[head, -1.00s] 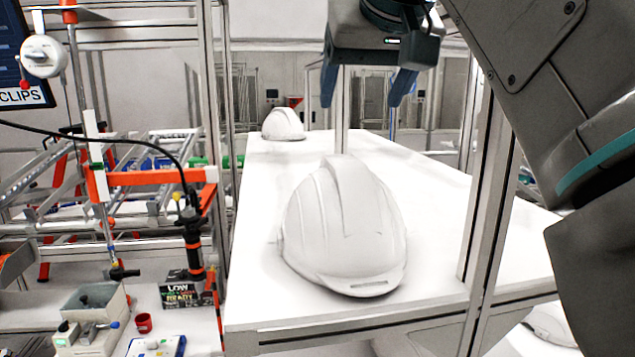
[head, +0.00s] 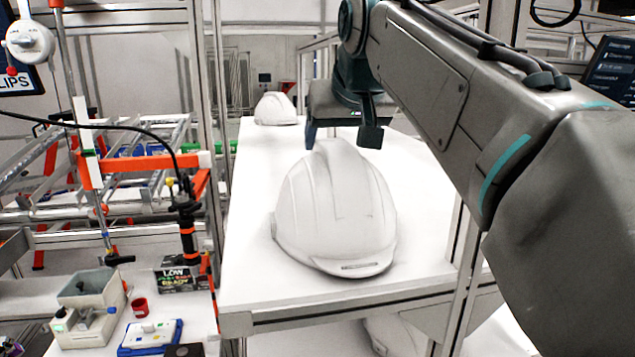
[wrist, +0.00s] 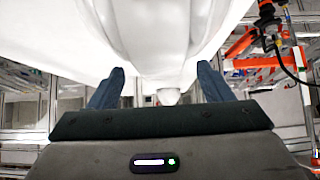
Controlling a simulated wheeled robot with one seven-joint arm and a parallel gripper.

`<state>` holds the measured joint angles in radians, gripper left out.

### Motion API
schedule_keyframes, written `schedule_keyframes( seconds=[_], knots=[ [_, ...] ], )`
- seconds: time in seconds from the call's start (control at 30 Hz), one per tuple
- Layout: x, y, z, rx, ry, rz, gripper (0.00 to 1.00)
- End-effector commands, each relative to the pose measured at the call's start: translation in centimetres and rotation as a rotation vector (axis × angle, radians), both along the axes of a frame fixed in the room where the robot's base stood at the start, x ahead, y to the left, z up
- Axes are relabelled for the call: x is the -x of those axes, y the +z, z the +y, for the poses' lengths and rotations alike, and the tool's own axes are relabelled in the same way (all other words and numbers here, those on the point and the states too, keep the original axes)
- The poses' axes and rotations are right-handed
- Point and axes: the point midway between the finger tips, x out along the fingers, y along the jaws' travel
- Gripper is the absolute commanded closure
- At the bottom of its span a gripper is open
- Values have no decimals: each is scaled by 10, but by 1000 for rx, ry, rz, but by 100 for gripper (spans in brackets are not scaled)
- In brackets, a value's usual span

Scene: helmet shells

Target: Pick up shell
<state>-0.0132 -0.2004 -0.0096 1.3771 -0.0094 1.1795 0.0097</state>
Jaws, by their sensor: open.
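A white helmet shell (head: 335,215) sits on the white tabletop, near its front edge, in the head view. A second white shell (head: 275,108) stands at the far end of the same table. My gripper (head: 340,140) is open, close to the top and far side of the near shell; the shell's crown hides part of the fingers. In the wrist view, my gripper's two blue fingers (wrist: 160,90) stand apart, with the near shell (wrist: 150,35) large at the top of the picture. The far shell also shows small between the fingers (wrist: 168,95). I cannot tell whether a finger touches the near shell.
The white table (head: 245,270) has free room left of and behind the near shell. A metal post (head: 462,270) stands at its front right. Orange and metal racks (head: 140,165) and a bench with small tools (head: 90,310) are at left. Another white shell (head: 395,335) shows below the tabletop.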

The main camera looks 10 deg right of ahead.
Motion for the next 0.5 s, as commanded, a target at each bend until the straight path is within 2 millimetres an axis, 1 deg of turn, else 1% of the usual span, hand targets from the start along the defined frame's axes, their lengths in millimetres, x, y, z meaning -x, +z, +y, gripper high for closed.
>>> schedule_keyframes(
  seconds=[0.1,0.3,0.37,0.4,0.47,0.5],
  knots=[
    [-4,-4,0,0,0,0,27],
    [-4,-4,0,0,0,-1,27],
    [-4,-4,0,0,0,0,44],
    [-4,-4,0,0,0,0,55],
    [-4,-4,0,0,0,0,72],
    [-4,-4,0,0,0,0,83]
  ],
)
